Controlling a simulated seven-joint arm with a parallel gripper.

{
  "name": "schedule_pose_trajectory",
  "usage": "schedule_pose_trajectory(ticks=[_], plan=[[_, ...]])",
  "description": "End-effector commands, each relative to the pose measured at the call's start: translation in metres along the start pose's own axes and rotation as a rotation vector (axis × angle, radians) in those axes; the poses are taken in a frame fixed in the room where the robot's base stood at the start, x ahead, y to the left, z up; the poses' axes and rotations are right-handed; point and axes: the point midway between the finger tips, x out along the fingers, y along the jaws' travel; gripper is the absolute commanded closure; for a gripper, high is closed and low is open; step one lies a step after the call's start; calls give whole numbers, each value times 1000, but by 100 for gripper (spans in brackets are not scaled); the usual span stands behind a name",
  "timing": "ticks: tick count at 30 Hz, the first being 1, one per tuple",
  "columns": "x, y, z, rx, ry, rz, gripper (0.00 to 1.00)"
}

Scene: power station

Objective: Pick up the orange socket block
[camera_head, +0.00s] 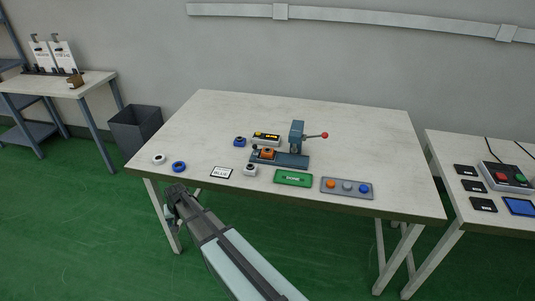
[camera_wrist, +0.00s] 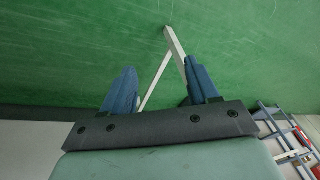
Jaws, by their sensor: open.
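The orange socket block (camera_head: 268,154) is small and sits on the dark blue-grey base of a press fixture (camera_head: 293,160) near the middle of the table. The fixture has an upright post and a lever with a red knob (camera_head: 324,135) pointing right. My gripper (camera_head: 172,190) is low at the table's front left edge, well left of and nearer than the block. In the wrist view my gripper (camera_wrist: 161,88) has its two blue fingers wide apart with nothing between them. The wrist view shows green floor and a table leg, not the block.
The table's left rear is clear. A dark bin (camera_head: 136,128) stands left.

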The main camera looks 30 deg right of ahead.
Motion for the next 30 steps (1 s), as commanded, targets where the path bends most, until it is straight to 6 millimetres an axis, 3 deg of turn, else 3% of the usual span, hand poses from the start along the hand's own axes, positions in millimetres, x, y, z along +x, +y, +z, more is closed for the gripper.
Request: schedule_pose_trajectory(ticks=[1,6,12,17,23,26,30], plan=[[-12,-13,-24,5,32,-15,40],[-56,-49,-82,30,129,-65,40],[-100,-75,-129,55,206,-106,40],[-133,-77,-162,80,240,-119,40],[-165,-23,-196,142,215,-73,40],[-177,16,-206,178,183,-37,40],[-199,84,-218,239,124,21,40]])
